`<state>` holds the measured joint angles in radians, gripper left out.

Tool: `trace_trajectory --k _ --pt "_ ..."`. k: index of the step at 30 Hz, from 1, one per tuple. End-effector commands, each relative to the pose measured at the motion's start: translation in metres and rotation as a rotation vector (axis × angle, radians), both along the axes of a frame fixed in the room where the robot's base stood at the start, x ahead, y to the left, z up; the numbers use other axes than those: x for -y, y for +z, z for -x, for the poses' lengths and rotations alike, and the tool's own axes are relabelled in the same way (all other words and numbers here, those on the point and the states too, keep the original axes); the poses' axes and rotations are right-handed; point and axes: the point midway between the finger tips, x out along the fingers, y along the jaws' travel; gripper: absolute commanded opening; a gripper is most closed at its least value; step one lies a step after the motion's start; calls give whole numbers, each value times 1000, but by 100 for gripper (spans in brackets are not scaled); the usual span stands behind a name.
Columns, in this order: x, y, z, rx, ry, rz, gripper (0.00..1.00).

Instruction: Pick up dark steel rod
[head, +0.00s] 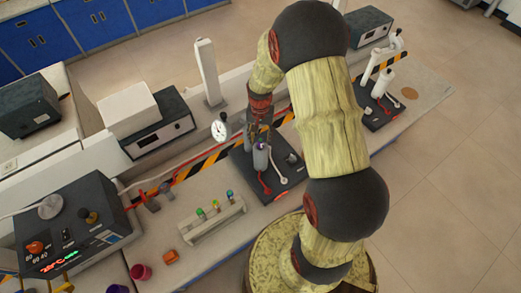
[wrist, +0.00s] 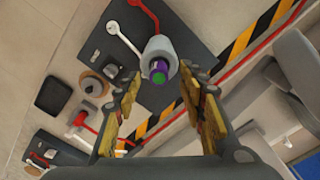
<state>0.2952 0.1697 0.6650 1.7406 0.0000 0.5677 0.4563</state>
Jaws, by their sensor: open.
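I cannot pick out a dark steel rod for certain. A grey upright cylinder (head: 261,158) with a purple and green top stands on a dark base plate (head: 245,167). It also shows in the wrist view (wrist: 158,47), just beyond and between my fingertips. My gripper (head: 258,132) hangs above this cylinder, pointing down. In the wrist view my gripper (wrist: 160,82) has its fingers spread wide with nothing held between them. Whether the fingertips reach down beside the cylinder top is unclear.
A white post (head: 207,72) and a round dial (head: 219,130) stand close to the left of my gripper. A rack of coloured-top tubes (head: 213,217) is nearer the front. Red and white levers lie on the base plate. A similar station (head: 382,100) stands at right.

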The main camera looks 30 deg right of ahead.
Motion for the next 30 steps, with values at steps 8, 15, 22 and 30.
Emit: trace_trajectory --k 8,15,22,30 --pt "1 -27 1 0 0 0 41" --pt "1 -28 1 1 0 0 40" --pt "1 -27 1 1 0 0 26" --pt "1 -27 1 1 0 0 11"
